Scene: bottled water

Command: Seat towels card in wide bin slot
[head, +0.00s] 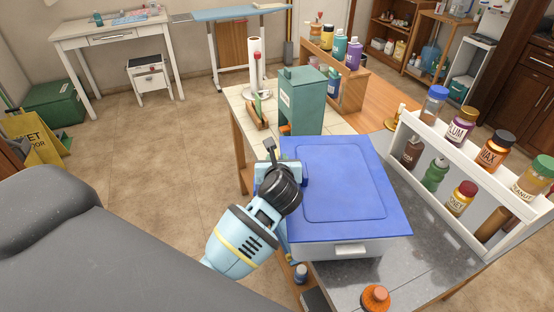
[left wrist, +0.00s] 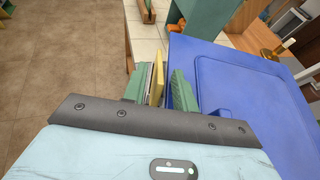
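My left gripper (head: 281,168) is at the left edge of the wide bin (head: 372,244), a pale box with a blue lid and a small white tab on its front. In the left wrist view the green fingers (left wrist: 161,88) stand a little apart. A thin yellow piece (left wrist: 157,80), perhaps the card, shows nearly edge-on between them, close to the left finger. A narrow gap shows beside the right finger, so I cannot tell if it is gripped. No towels lettering and no slot can be made out. My right gripper is not in view.
A teal box (head: 303,100) stands behind the bin, with a wooden rack of cards (head: 257,114) to its left. A white shelf of labelled bottles (head: 455,175) stands on the right. An orange-capped bottle (head: 375,298) is near the front. Open floor lies left.

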